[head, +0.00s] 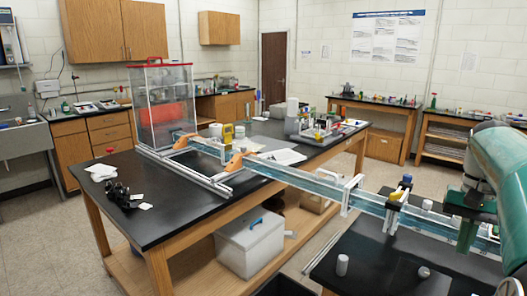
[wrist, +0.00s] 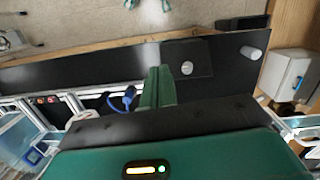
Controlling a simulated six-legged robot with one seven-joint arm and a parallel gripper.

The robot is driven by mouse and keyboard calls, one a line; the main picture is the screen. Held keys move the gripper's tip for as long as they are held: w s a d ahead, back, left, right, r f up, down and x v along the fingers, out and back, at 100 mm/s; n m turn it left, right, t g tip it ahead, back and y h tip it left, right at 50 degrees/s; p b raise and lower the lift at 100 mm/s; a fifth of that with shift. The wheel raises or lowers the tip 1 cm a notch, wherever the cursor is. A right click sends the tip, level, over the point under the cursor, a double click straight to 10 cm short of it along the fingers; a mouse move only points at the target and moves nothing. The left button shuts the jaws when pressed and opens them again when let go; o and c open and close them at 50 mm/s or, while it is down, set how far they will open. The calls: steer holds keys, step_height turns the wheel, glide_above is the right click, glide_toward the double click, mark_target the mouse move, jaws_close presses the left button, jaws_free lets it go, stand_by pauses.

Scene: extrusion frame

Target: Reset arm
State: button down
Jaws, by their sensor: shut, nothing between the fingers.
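My gripper shows in the wrist view (wrist: 158,72) as two green fingers pressed together, with nothing between them. In the head view my gripper (head: 465,243) hangs at the right end of my teal arm, pointing down beside the long clear channel. The black bench top lies beyond the fingers in the wrist view. A small white cylinder (wrist: 187,68) on a dark square plate shows just right of the fingertips, apart from them as far as I can tell.
The long clear channel (head: 320,184) spans both black benches. Loose white cylinders (head: 342,264) stand on the near bench. A clear red-topped tank (head: 162,105) stands on the far bench, with a white bin (head: 249,243) below. Open floor lies left.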

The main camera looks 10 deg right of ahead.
steer(key=w+a+n+t+h, duration=0.1)
steer(key=w+a+n, duration=0.1)
steer(key=a, duration=0.8)
steer(key=s+a+f+n+t, duration=0.2)
steer(key=a+f, duration=0.1)
steer(key=a, duration=0.4)
steer(key=s+a+f+n+t, duration=0.2)
steer(key=s+a+f, duration=0.1)
steer(key=a, duration=0.4)
steer(key=s+a+f+n+t, duration=0.1)
steer(key=s+a+f+n, duration=0.1)
steer(key=a, duration=0.5)
steer(key=shift+s+f+n+t, duration=0.4)
steer(key=shift+s+f, duration=0.25)
steer(key=shift+f, duration=0.05)
